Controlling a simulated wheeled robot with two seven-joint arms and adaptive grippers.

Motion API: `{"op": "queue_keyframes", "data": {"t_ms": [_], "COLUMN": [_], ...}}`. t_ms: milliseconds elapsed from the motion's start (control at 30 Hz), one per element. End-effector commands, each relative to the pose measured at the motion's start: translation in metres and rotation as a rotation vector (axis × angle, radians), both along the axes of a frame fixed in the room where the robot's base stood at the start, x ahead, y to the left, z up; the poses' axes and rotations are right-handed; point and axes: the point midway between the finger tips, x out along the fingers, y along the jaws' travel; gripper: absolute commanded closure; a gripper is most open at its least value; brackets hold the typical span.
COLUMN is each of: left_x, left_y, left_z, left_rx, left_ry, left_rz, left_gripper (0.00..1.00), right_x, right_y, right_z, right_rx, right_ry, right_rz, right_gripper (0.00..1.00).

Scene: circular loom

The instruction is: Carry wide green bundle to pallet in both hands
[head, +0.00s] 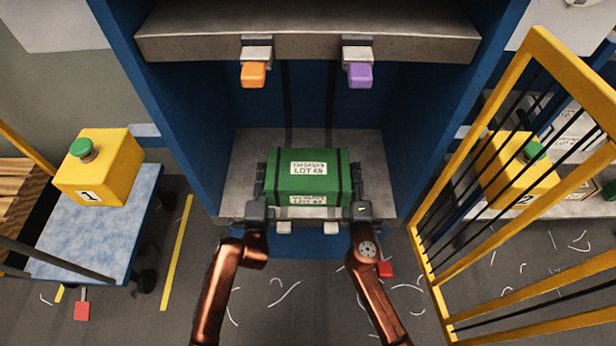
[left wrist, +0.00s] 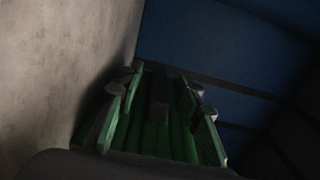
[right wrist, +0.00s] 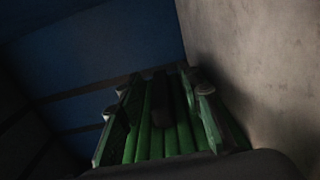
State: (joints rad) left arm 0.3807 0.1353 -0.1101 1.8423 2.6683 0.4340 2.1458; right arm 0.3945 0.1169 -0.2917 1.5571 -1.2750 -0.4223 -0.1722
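The wide green bundle (head: 308,168) has white LOT labels and dark straps. It sits on the grey lower shelf (head: 378,165) inside the blue frame. My left gripper (head: 260,184) is at its left end and my right gripper (head: 357,184) at its right end. In the left wrist view the fingers (left wrist: 160,105) are spread apart with the bundle's green ribbed side (left wrist: 178,143) between them. In the right wrist view the fingers (right wrist: 160,110) are also spread, with green ribs (right wrist: 158,140) between. Contact with the bundle is hard to tell. I cannot make out the pallet.
Orange (head: 253,75) and purple (head: 359,76) blocks hang under the upper shelf (head: 310,35). A blue-topped cart (head: 90,245) with yellow box 1 (head: 98,170) stands left. A yellow barred gate (head: 440,275) stands right, near yellow box 2 (head: 515,178). Floor left of centre is open.

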Motion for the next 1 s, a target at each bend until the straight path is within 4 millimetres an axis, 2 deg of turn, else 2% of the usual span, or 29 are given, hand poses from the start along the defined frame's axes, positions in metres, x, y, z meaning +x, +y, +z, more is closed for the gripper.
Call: {"op": "queue_keyframes", "data": {"t_ms": [67, 533, 1000], "left_x": [-0.0002, -0.0004, -0.0005], "left_y": [0.0003, 0.0001, -0.0003], "left_z": [-0.0001, -0.0003, -0.0008], "left_rx": [0.000, 0.001, 0.000], "left_ry": [0.000, 0.000, 0.001], "left_rz": [0.000, 0.000, 0.000], "left_gripper": [0.67, 0.99, 1.00], "right_x": [0.0000, -0.0002, -0.0004], "right_y": [0.0002, 0.0003, 0.0000], "right_z": [0.0001, -0.0001, -0.0006], "right_rx": [0.000, 0.000, 0.000], "right_ry": [0.000, 0.000, 0.001], "right_rz": [0.000, 0.000, 0.000], "right_gripper": [0.67, 0.99, 1.00]}}
